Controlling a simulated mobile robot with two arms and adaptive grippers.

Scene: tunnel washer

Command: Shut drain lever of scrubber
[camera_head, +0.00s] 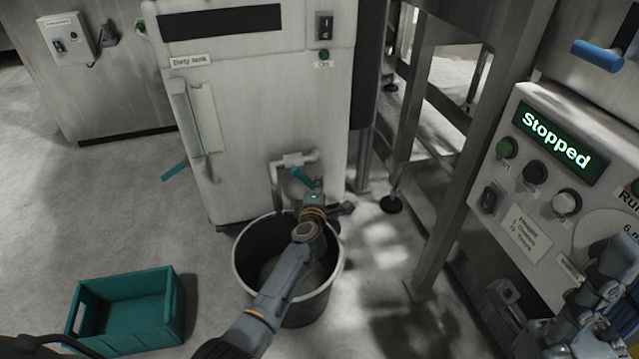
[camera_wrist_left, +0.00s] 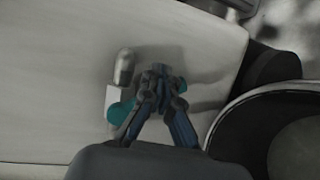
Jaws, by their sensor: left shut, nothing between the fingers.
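The scrubber (camera_head: 255,110) is the pale cabinet labelled "Dirty tank". A white drain valve and pipe (camera_head: 293,160) come out low on its front, with a teal lever (camera_head: 302,176) slanting down to the right. My left gripper (camera_head: 318,184) is at the lever's lower end; contact cannot be told. In the left wrist view the left gripper (camera_wrist_left: 161,76) is shut and empty, in front of the cabinet face, and part of the teal lever (camera_wrist_left: 120,111) shows left of its fingers. My right gripper (camera_head: 600,285) is at the lower right by the control panel; its jaws are unclear.
A dark round bucket (camera_head: 240,262) stands under the pipe, below my left arm. A teal crate (camera_head: 150,325) is on the floor at lower left. A panel reading "Stopped" (camera_head: 555,138) and metal frame legs (camera_head: 445,230) stand at right.

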